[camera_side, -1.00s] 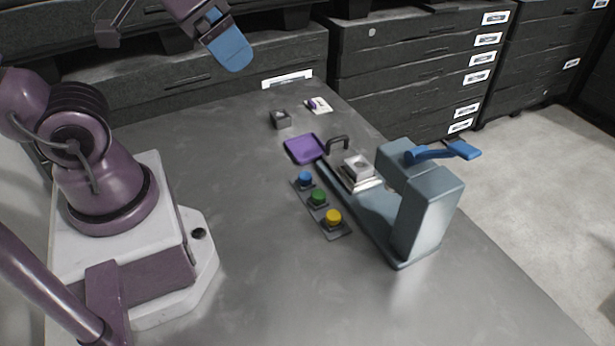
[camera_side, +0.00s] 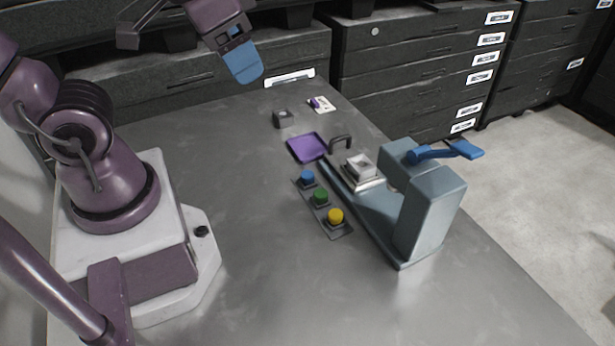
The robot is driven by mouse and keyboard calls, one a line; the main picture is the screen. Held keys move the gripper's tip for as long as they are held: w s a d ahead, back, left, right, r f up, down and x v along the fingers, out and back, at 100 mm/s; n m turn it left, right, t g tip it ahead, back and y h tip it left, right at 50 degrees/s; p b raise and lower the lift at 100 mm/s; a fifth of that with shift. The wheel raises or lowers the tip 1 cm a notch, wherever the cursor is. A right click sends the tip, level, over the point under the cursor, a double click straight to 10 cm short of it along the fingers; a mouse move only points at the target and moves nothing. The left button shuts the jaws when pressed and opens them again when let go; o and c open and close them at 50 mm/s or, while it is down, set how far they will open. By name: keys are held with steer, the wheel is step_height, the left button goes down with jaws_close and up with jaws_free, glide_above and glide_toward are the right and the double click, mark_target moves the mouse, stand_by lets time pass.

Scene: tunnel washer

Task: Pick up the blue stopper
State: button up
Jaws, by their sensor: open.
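The blue stopper (camera_side: 307,177) is a small round blue piece at the far end of a dark strip (camera_side: 332,227) on the grey table. A green stopper (camera_side: 320,196) and a yellow stopper (camera_side: 336,216) sit in the same row, nearer the camera. My gripper (camera_side: 244,64) has blue fingertips and is high above the back of the table, up and to the left of the blue stopper and well apart from it. It is open, and nothing shows between its fingers.
A blue-grey machine (camera_side: 428,210) with a blue lever (camera_side: 446,152) stands right of the strip. A purple tray (camera_side: 307,147), a small grey block (camera_side: 283,118) and a white card (camera_side: 321,104) lie farther back. The table's front is clear.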

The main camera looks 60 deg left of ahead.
steer(key=w+f+n+g, duration=0.3)
steer(key=w+f, duration=0.2)
steer(key=f, duration=0.1)
steer(key=n+g+y, duration=0.1)
steer(key=n+y, duration=0.1)
steer(key=n, duration=1.5)
glide_above(307, 174)
steer(key=w, duration=0.1)
steer(key=f, duration=1.9)
steer(key=shift+d+f, duration=0.35)
steer(key=shift+d, duration=0.05)
steer(key=shift+s+a+f, duration=0.1)
steer(key=shift+s+f, duration=0.05)
steer(key=shift+f, duration=0.75)
steer(key=shift+s+a+f, duration=0.1)
steer(key=shift+s+f, duration=0.05)
steer(key=shift+f, duration=0.75)
steer(key=shift+s+a+f, duration=0.1)
steer(key=shift+s+f, duration=0.05)
steer(key=shift+f, duration=0.75)
steer(key=shift+c, duration=0.4)
steer(key=c, duration=0.9)
